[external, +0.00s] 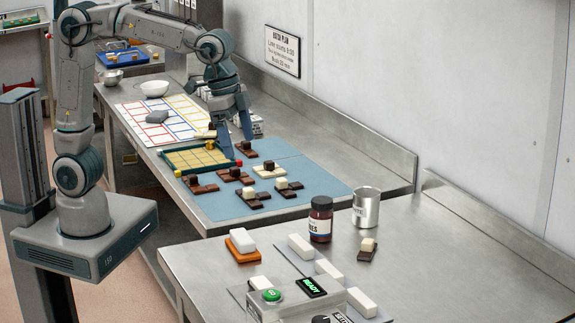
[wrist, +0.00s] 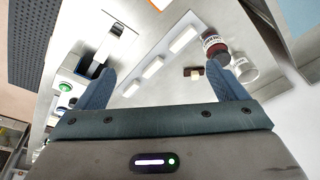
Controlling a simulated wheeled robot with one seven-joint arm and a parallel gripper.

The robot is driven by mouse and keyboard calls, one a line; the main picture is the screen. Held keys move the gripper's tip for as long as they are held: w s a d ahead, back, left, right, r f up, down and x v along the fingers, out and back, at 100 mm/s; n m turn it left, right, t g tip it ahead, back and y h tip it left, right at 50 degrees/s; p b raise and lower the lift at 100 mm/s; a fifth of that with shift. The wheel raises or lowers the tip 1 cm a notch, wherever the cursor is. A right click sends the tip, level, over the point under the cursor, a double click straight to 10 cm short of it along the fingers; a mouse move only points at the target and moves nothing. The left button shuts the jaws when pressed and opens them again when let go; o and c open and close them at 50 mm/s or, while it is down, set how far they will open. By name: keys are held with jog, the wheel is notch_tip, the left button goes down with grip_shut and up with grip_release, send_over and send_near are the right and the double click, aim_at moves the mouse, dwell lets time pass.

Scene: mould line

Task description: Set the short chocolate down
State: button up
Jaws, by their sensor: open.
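My gripper (external: 237,146) is over the back left of the blue mat (external: 308,178), beside the yellow gridded tray (external: 197,159). In the wrist view its fingers (wrist: 162,72) are spread with nothing between them. Several brown chocolates, topped with dark or cream pieces, lie on the mat; one with a cream top (external: 288,187) is at its right. Another cream-topped chocolate (external: 367,249) lies on the near bench and shows in the wrist view (wrist: 194,73). I cannot tell which is the short chocolate. The fingers partly hide the tray's far corner.
On the near bench stand a dark jar (external: 320,222), a metal cup (external: 366,207), several white bars (external: 301,246) and a button box (external: 295,303). A coloured grid sheet (external: 136,118) and white bowl (external: 154,88) lie farther back. The mat's right end is bare.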

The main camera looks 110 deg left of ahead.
jog(key=s+d+f, duration=0.1)
jog(key=s+f, duration=0.2)
jog(key=s, duration=0.7)
jog(key=s+d+f, duration=0.2)
jog(key=s+f, duration=0.2)
jog(key=s, duration=0.6)
jog(key=shift+s+d+t, duration=0.15)
jog(key=shift+s+t, duration=0.25)
